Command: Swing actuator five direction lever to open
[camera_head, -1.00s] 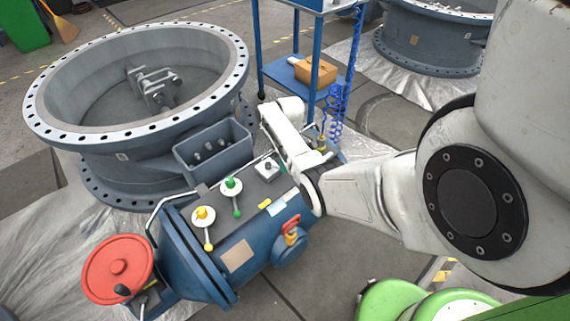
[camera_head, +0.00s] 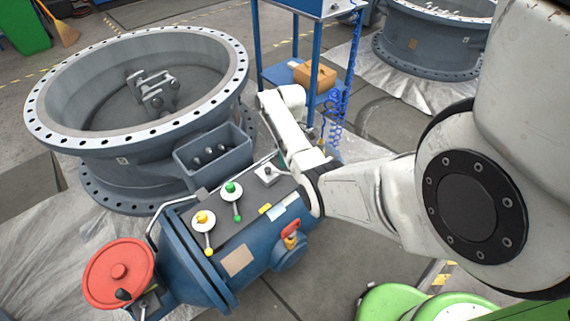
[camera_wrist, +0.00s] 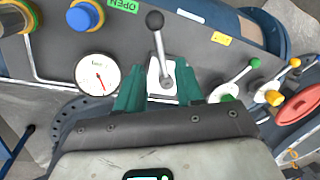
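The actuator (camera_head: 235,262) is a blue cylinder with a dark grey top panel. In the wrist view, a direction lever with a black ball (camera_wrist: 155,20) and metal rod stands on a white base plate (camera_wrist: 161,77). Its ball points to the top of the picture, right of a green OPEN label (camera_wrist: 123,5). The base plate also shows in the head view (camera_head: 266,175). My gripper (camera_wrist: 160,88) has green fingers spread apart on either side of the lever's base. Contact with the lever cannot be told. In the head view my arm hides the gripper.
Green (camera_head: 231,188) and yellow (camera_head: 203,218) levers, a red handwheel (camera_head: 118,272) and a red-handled fitting (camera_head: 290,235) are on the actuator. A gauge (camera_wrist: 97,74) and blue knob (camera_wrist: 85,15) lie left of the lever. A large flanged valve (camera_head: 135,100) stands behind.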

